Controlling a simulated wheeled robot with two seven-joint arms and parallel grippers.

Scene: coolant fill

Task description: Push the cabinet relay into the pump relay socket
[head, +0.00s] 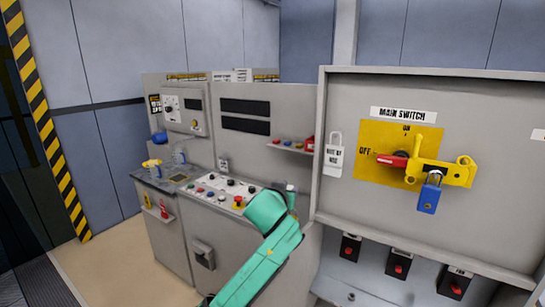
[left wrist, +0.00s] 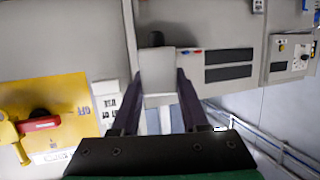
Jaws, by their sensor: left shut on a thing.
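My left gripper (head: 290,190) is in front of the control desk, small and partly hidden by its own teal arm. In the left wrist view its two dark fingers (left wrist: 157,85) are shut on a plain pale grey block (left wrist: 157,66), which I take to be the cabinet relay. The block sticks out past the fingertips; a small pale piece of it (head: 291,186) shows at the gripper in the head view. I cannot make out the pump relay socket in either view. My right gripper is not in view.
The grey main switch cabinet (head: 335,90) stands at right, its red handle (head: 391,160) and blue padlock (head: 429,194) on a yellow plate. Black boxes with red buttons (head: 398,263) sit below. Floor at left is clear.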

